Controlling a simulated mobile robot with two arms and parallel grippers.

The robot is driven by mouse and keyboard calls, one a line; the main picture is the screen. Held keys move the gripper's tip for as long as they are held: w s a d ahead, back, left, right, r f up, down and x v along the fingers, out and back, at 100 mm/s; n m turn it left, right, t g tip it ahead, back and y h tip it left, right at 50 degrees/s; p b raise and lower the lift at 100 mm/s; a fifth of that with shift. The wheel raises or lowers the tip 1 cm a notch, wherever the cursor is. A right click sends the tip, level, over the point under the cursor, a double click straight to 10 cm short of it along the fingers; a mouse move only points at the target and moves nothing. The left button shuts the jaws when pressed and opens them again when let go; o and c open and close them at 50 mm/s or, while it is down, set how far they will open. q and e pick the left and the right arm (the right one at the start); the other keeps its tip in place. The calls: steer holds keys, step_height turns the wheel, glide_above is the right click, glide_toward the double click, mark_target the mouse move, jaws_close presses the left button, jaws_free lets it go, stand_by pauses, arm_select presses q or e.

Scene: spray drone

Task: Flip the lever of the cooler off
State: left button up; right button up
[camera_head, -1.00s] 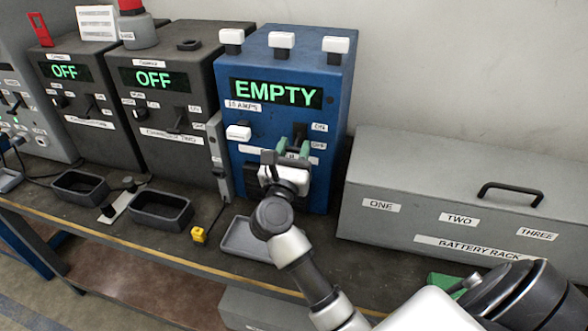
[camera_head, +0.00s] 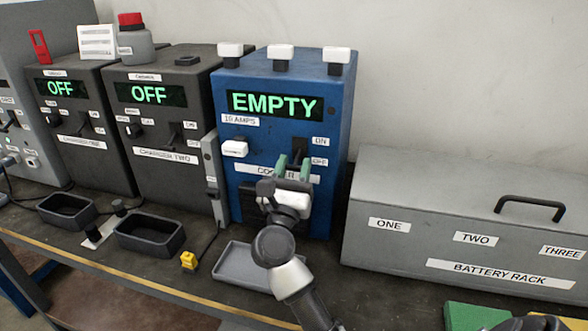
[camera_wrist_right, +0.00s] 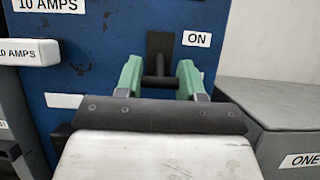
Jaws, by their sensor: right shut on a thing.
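The cooler (camera_head: 228,175) is the blue box with a lit EMPTY display (camera_head: 274,105) and a partly covered label beginning "CO". Its dark lever (camera_wrist_right: 158,81) shows in the right wrist view as a bar between the green fingertips. The dark lever slot (camera_wrist_right: 160,48) is above it, with the ON label (camera_wrist_right: 197,39) to its right. The OFF label (camera_head: 319,162) shows in the head view, beside the fingers. My right gripper (camera_head: 292,168) is shut on the lever at the cooler's front. The fingers hide part of the lever. My left gripper is out of view.
Two dark chargers (camera_head: 155,130) reading OFF stand left of the cooler. A grey battery rack (camera_head: 460,215) stands close on its right. A grey tray (camera_head: 232,262), a yellow block (camera_head: 188,260) and a dark bin (camera_head: 150,236) lie on the bench in front. A green block (camera_head: 475,316) is at lower right.

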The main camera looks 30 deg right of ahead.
steer(key=shift+f, duration=0.1)
steer(key=o, duration=0.9)
steer(key=b+v, duration=0.3)
steer(key=v, duration=0.8)
